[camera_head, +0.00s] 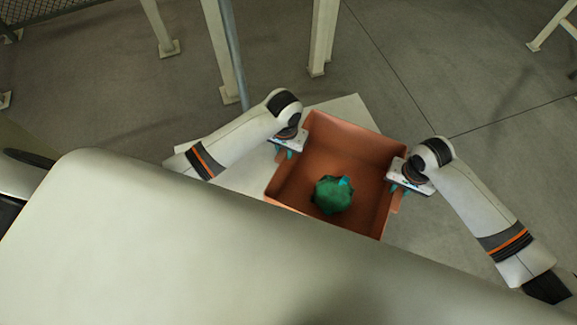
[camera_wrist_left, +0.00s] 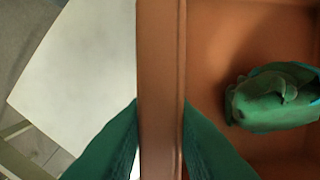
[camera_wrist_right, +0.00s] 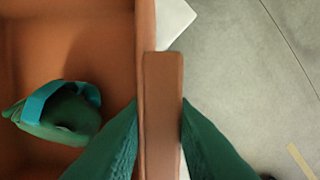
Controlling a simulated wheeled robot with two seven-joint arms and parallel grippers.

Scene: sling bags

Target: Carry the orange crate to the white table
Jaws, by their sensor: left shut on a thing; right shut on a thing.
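The orange crate (camera_head: 350,142) is in the middle of the head view, with a green sling bag (camera_head: 333,194) lying inside near its front side. My left gripper (camera_head: 289,150) is shut on the crate's left wall, which also shows between its fingers in the left wrist view (camera_wrist_left: 160,95). My right gripper (camera_head: 400,186) is shut on the crate's right side, at a flange that shows in the right wrist view (camera_wrist_right: 162,110). The white table (camera_head: 235,176) shows behind and left of the crate, lower than it in the wrist views. The crate hides part of the tabletop.
Pale posts (camera_head: 323,35) stand on the grey concrete floor (camera_head: 440,60) behind the table. A mesh panel (camera_head: 45,9) is at the far left. The floor to the right is mostly open. My own pale body fills the lower left of the head view.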

